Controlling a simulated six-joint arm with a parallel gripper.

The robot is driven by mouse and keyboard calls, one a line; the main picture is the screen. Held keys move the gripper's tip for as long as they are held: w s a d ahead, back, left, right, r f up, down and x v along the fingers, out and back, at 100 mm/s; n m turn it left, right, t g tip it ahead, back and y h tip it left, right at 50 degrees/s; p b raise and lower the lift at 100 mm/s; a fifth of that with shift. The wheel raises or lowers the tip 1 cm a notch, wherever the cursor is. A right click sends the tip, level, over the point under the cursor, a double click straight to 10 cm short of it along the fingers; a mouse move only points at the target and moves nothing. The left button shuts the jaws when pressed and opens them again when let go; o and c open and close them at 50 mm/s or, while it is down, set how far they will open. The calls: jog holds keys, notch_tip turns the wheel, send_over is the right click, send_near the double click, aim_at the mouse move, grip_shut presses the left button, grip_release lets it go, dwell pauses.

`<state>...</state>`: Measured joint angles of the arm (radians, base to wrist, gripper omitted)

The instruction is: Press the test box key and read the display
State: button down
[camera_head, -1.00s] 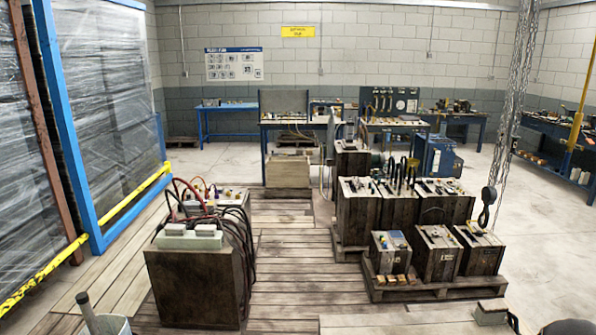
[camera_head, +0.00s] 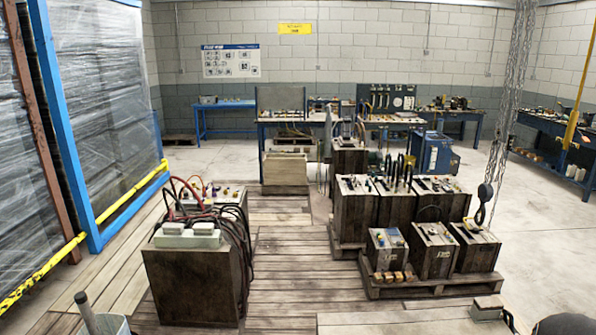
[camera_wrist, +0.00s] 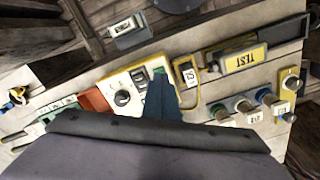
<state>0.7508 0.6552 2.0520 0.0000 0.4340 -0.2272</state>
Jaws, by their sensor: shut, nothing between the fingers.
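In the wrist view, the test box shows as a pale panel with a label reading TEST (camera_wrist: 238,61) in a yellow frame at the upper right. A yellow-edged control plate (camera_wrist: 122,98) with a dark round knob is left of centre. My gripper (camera_wrist: 162,98) is shut and empty, its dark fingers pointing over the panel beside this plate. I cannot tell whether the fingertips touch anything. A small grey unit with a light window (camera_wrist: 125,28) sits at the top; its text is unreadable. The key cannot be singled out, and I cannot place the gripper in the head view.
Several coloured terminals (camera_wrist: 262,97) stand right of the fingers in the wrist view. In the head view, dark crates (camera_head: 195,280) with cables stand left of centre, and more stand on a pallet (camera_head: 430,286) at right. Chains (camera_head: 512,100) hang at right. Planked floor lies between.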

jog(key=shift+r+p, duration=2.05)
jog(key=shift+r, duration=0.6)
jog(key=s+a+r+m+g+y, duration=0.2)
jog(key=s+a+r+g, duration=0.1)
jog(key=s+a, duration=0.8)
jog(key=w+a+r+n+t+h, duration=0.1)
jog(key=w+a+r+n, duration=0.2)
jog(key=a, duration=0.4)
jog(key=w+a+r+n+t+h, duration=0.1)
jog(key=w+a+r+n+t, duration=0.1)
jog(key=a+r+n, duration=0.3)
notch_tip(320, 180, up, 2)
jog(key=shift+w+a+r, duration=0.1)
jog(key=shift+w+a, duration=0.45)
jog(key=shift+a, duration=0.5)
